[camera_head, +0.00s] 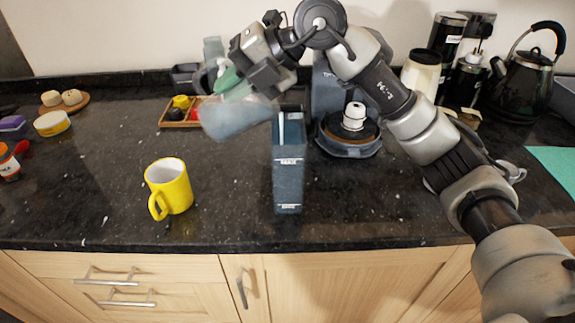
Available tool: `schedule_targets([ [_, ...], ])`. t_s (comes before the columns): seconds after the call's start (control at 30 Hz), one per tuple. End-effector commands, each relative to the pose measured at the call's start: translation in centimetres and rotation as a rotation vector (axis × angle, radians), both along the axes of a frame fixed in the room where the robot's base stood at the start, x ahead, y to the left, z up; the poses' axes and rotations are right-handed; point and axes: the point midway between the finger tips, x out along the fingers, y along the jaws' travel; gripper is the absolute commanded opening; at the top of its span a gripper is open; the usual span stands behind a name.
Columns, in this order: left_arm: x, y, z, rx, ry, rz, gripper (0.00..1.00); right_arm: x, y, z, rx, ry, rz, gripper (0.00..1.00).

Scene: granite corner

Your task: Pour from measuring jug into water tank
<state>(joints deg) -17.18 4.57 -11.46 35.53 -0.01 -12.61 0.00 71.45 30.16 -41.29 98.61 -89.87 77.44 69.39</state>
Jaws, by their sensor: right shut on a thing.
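The measuring jug (236,117) is translucent and pale blue. My right gripper (226,82) is shut on it from above, at a green part that looks like its handle. The jug is tilted over, held above the counter, with its right end close to the top of the water tank. The water tank (288,180) is a tall, narrow, blue-grey translucent box standing upright near the counter's front edge. Whether jug and tank touch, and whether liquid is flowing, I cannot tell. My left gripper is not in view.
A yellow mug (172,188) stands left of the tank. A coffee machine (348,145) is behind the tank to the right. A wooden tray (178,117) with small coloured items lies behind the jug. A black kettle (525,85) stands at the back right. The front counter right of the tank is clear.

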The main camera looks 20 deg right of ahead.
Motion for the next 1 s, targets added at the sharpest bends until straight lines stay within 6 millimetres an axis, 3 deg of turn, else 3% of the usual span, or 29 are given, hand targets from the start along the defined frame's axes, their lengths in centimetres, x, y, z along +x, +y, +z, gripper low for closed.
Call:
schedule_targets([
  [1.0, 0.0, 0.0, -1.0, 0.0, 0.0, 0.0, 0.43, -0.1, -0.3, 0.5, 0.068, -0.02, 0.0, 0.0],
])
